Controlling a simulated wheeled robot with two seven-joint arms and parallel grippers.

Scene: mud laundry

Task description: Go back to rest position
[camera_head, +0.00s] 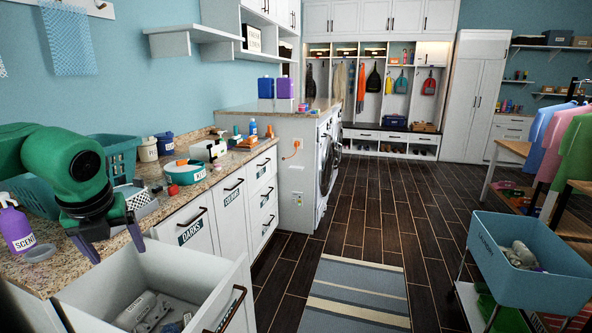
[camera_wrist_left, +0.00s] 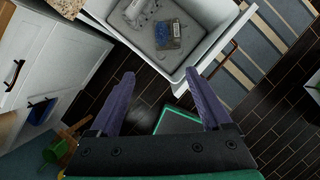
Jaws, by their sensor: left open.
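My left gripper (camera_head: 112,240) hangs at the left of the head view, over the near end of the open drawer and beside the granite counter. Its green arm (camera_head: 62,165) comes in from the left. In the left wrist view its two purple fingers (camera_wrist_left: 158,75) are spread apart with nothing between them. The white drawer (camera_head: 222,283) stands pulled out, with grey items (camera_head: 150,312) inside. The drawer also shows at the top of the left wrist view (camera_wrist_left: 205,52), apart from the fingertips. My right gripper is in neither view.
On the counter (camera_head: 205,180) stand a purple bottle (camera_head: 17,228), a teal basket (camera_head: 122,155) and several small containers. A blue cart (camera_head: 530,262) stands at the right, beside hanging clothes. The dark wood floor with a striped rug (camera_head: 355,290) is open in the middle.

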